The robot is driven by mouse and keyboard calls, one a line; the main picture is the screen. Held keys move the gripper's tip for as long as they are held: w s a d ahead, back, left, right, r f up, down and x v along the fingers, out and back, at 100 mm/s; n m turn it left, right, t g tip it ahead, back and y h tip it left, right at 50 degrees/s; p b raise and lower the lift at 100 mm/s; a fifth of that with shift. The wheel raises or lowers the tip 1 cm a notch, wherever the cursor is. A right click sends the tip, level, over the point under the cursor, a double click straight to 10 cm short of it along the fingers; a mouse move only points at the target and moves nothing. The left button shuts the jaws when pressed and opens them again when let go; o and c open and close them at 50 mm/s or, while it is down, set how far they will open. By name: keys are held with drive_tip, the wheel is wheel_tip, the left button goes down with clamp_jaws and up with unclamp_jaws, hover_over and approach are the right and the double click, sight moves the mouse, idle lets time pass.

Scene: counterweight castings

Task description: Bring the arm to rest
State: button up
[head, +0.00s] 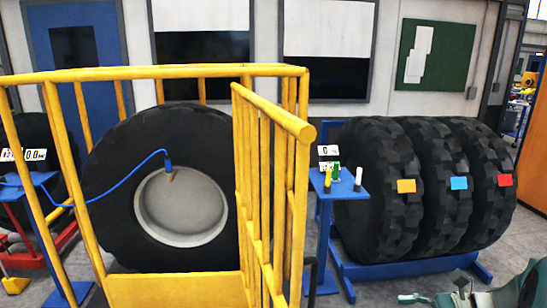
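A large black tyre (112,190) with a pale grey rim (180,208) stands upright inside a yellow tube cage (75,76). A blue hose (122,170) runs from the left to the rim.
Right of the cage, a blue stand (325,205) carries small markers. Several tyres stand on a blue rack (400,266), with yellow (406,186), blue (459,183) and red (505,180) tags. A green board (452,60) hangs behind. Some grey floor is clear at lower right.

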drive_tip(key=s+a+r+n+t+h, duration=0.1)
drive_tip(key=s+a+r+n+h, duration=0.2)
drive_tip(key=s+a+n+h, duration=0.3)
drive_tip(key=s+a+r+n+t+h, duration=0.1)
drive_tip(key=s+a+r+n+h, duration=0.3)
drive_tip(key=s+n+h, duration=0.5)
drive_tip(key=s+a+n, duration=0.1)
drive_tip(key=a+n, duration=0.1)
drive_tip(key=n, duration=0.2)
drive_tip(key=shift+s+a, duration=0.2)
drive_tip(key=shift+s, duration=0.05)
drive_tip(key=shift+n, duration=0.3)
